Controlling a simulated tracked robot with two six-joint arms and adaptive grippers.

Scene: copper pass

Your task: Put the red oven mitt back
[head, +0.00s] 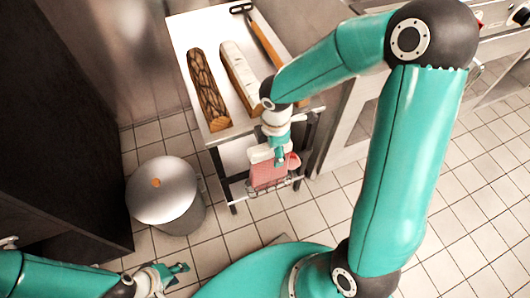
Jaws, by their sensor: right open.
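The red oven mitt (266,177) is at the front end of a narrow metal-topped table, just below the level of its top. Its thumb side points right, and a wire rack or basket (272,187) shows at its lower edge. My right gripper (279,157) is open and overlaps the upper part of the mitt in the head view. I cannot tell whether it touches the mitt. My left gripper (180,275) is low at the bottom left, apart from everything, and looks open and empty.
The table (222,62) bears a dark patterned loaf-shaped piece (207,88), a whitish one (240,70) and a long-handled tool (262,36). A lidded metal bin (163,190) stands left of the table. A dark cabinet (50,150) is far left. Tiled floor is clear at right.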

